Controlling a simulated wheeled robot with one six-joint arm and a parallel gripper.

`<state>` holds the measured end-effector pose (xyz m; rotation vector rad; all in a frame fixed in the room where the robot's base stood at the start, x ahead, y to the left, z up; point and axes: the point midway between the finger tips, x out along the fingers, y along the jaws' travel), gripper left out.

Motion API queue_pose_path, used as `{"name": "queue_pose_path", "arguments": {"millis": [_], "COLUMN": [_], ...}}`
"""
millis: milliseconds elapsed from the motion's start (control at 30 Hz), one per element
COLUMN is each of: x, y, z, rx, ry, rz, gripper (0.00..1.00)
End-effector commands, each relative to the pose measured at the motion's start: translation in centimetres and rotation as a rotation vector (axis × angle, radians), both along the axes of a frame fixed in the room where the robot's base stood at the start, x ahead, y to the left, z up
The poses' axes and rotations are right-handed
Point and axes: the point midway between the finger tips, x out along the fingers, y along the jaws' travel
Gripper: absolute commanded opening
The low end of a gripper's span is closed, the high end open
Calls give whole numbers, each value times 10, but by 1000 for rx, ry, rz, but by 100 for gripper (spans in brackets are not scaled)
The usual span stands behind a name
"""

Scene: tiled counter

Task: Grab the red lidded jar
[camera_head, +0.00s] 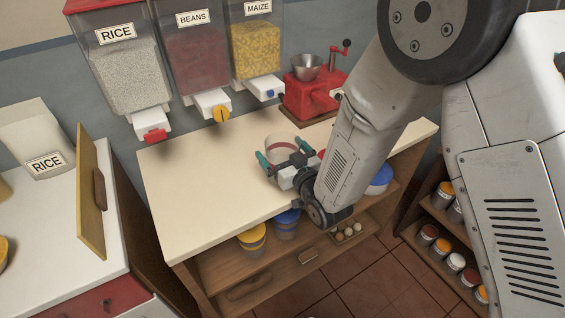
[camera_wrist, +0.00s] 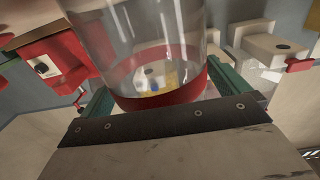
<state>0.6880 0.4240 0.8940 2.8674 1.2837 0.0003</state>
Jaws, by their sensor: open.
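A clear jar with a red band (camera_head: 280,141) stands on the pale counter near its front edge. It is between the two green-tipped fingers of my gripper (camera_head: 284,157), which is open around it. In the wrist view the jar (camera_wrist: 153,82) fills the space between the fingers of my gripper (camera_wrist: 158,100), with slim gaps at its sides. Its red band shows close to the palm. My gripper hides part of the jar in the head view, and I cannot make out a separate lid.
A small red patch (camera_head: 321,154) shows behind my wrist, mostly hidden. A red grinder (camera_head: 308,92) stands at the back of the counter (camera_head: 195,200), right of the wall dispensers (camera_head: 190,60). Yellow-lidded (camera_head: 252,238) and blue-lidded (camera_head: 287,220) jars sit below. The counter's left part is clear.

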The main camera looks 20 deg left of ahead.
Motion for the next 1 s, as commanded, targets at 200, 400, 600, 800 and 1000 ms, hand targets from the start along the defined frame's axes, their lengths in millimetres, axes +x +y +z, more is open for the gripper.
{"name": "queue_pose_path", "arguments": {"millis": [200,400,600,800,1000], "x": [0,0,0,0,0], "y": [0,0,0,0,0], "z": [0,1,1,11,31], "rx": [0,1,1,2,4], "ry": [0,-1,-1,-2,-3], "rz": [0,0,0,0,0], "gripper": [78,43,43,43,43]}}
